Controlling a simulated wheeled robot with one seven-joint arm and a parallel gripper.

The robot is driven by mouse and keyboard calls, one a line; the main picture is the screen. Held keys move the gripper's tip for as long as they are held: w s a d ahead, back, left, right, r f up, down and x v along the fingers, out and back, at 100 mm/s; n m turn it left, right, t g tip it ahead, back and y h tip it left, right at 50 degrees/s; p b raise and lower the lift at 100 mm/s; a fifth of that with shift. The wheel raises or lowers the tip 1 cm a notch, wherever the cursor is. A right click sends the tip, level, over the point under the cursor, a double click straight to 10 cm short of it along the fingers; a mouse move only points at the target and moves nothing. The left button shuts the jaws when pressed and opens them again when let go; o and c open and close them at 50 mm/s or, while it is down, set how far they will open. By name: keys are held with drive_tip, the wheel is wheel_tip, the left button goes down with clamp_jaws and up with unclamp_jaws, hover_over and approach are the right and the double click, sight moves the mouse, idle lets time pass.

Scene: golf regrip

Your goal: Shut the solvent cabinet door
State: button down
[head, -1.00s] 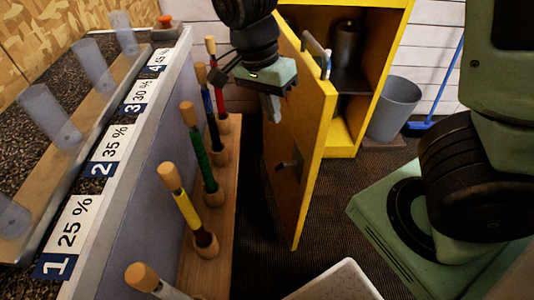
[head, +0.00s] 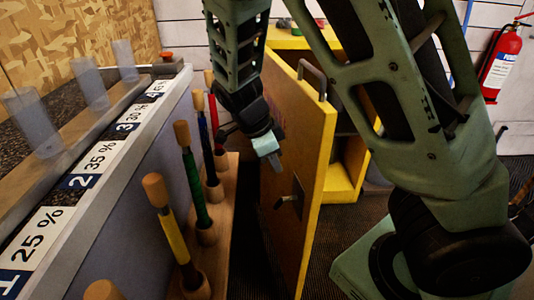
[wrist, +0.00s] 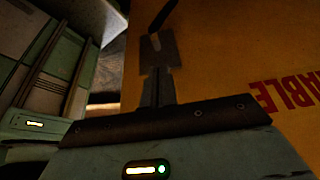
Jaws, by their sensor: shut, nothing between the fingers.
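The solvent cabinet (head: 340,190) is yellow and stands behind its door. The yellow door (head: 303,170) is open and swung out toward me, with the cabinet interior to its right. My gripper (head: 275,161) is shut and empty on the left side of that face, above the latch in the head view. In the wrist view, the closed fingers (wrist: 158,85) point at the yellow door panel (wrist: 220,50), which carries red lettering. I cannot tell whether they touch it.
A wooden rack (head: 232,240) of upright club grips stands close left of my gripper. The grey bench (head: 130,190) with number labels is further left. A metal bar handle (head: 312,77) is at the door's top. A red fire extinguisher (head: 499,65) is at the right.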

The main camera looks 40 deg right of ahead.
sight(299, 176)
drive_tip(key=shift+s+d+f+b, duration=0.1)
drive_tip(key=shift+s+d, duration=0.15)
drive_tip(key=shift+d, duration=0.4)
drive_tip(key=shift+s+d+f+b, duration=0.15)
drive_tip(key=shift+s+d, duration=0.15)
drive_tip(key=shift+d, duration=0.35)
drive_tip(key=shift+s+d+r+b, duration=0.1)
drive_tip(key=shift+s+d, duration=0.15)
drive_tip(key=shift+d, duration=0.4)
drive_tip(key=shift+d, duration=0.1)
